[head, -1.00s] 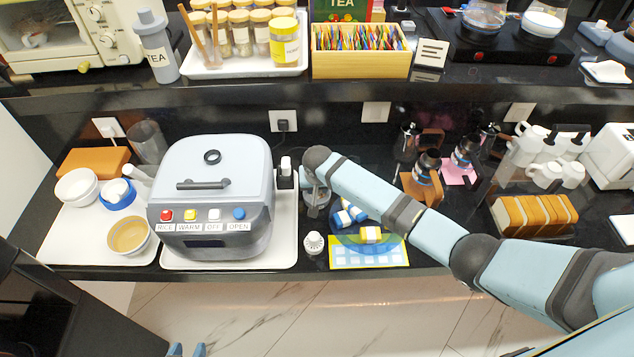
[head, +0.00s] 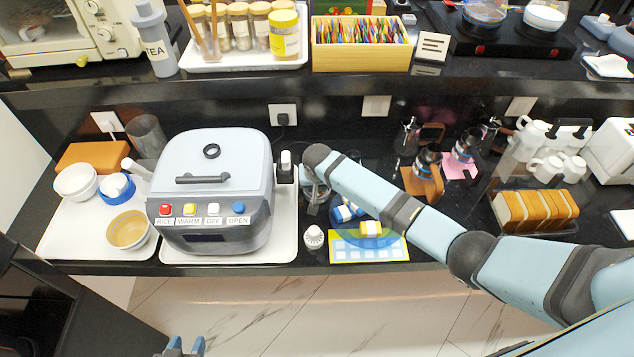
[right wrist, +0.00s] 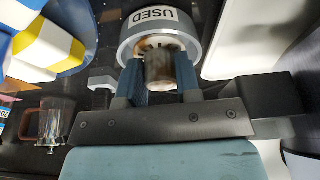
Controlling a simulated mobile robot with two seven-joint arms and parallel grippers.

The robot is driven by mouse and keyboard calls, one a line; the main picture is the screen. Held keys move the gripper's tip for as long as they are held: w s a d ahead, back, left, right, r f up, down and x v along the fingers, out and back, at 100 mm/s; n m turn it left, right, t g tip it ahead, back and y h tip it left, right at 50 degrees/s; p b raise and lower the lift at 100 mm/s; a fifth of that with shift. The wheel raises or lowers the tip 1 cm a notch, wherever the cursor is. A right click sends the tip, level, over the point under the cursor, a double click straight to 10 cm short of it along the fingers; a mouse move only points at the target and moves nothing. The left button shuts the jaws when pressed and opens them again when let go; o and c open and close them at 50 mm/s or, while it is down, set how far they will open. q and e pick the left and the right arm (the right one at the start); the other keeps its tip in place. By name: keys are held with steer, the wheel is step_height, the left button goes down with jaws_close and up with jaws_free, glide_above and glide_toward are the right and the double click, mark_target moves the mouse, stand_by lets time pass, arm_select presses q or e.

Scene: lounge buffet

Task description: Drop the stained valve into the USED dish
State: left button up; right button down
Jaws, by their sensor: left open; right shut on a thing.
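The USED dish (right wrist: 155,22) is a round grey-rimmed dish at the top of the right wrist view, its label on the rim. The stained valve (right wrist: 160,66) is a short brownish cylinder. My right gripper (right wrist: 160,84) is shut on it, one blue finger on each side. The valve overlaps the near part of the dish in the picture; I cannot tell whether it touches the dish. In the head view my right arm and wrist largely hide this spot. My left gripper (head: 180,347) is open and empty at the bottom edge, away from the counter.
A rice cooker (head: 212,192) stands left of my right wrist. A white ribbed knob-like object (head: 313,238) and a blue-and-yellow mat (head: 350,254) are near the counter's front edge. A glass mug (right wrist: 52,122) lies left of the gripper in the wrist view.

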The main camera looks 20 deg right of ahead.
steer(key=shift+f, duration=0.15)
steer(key=c, duration=0.9)
jaws_free()
steer(key=shift+o, duration=0.2)
steer(key=shift+a+r, duration=0.1)
steer(key=shift+r, duration=0.35)
steer(key=shift+o, duration=0.6)
steer(key=d+v, duration=0.1)
steer(key=v, duration=1.2)
steer(key=shift+s+a, duration=0.2)
steer(key=shift+a, duration=0.25)
steer(key=shift+f, duration=0.1)
